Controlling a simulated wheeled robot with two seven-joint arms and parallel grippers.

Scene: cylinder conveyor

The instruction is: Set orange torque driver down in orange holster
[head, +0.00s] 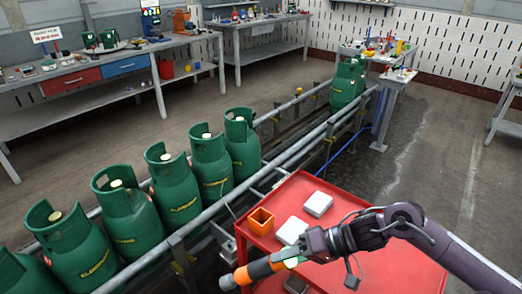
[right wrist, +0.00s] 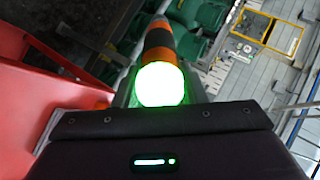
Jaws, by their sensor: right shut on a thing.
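The orange torque driver (head: 260,270) is orange and black with a grey tip and lies roughly level in my right gripper (head: 292,259). Its tip points left, out past the near edge of the red table. The right wrist view shows the driver (right wrist: 159,42) between the jaws, with a glowing green end towards the camera. The orange holster (head: 261,221) is a small open-topped square box on the red table. It looks empty, though its floor is in shadow. The driver is apart from it, nearer the camera. My left gripper is not in view.
The red table (head: 345,262) also bears a light grey block (head: 318,204) and another (head: 291,230) beside the holster. Green gas cylinders (head: 172,183) stand in a row on the conveyor to the left. A conveyor rail (head: 215,215) runs close past the table.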

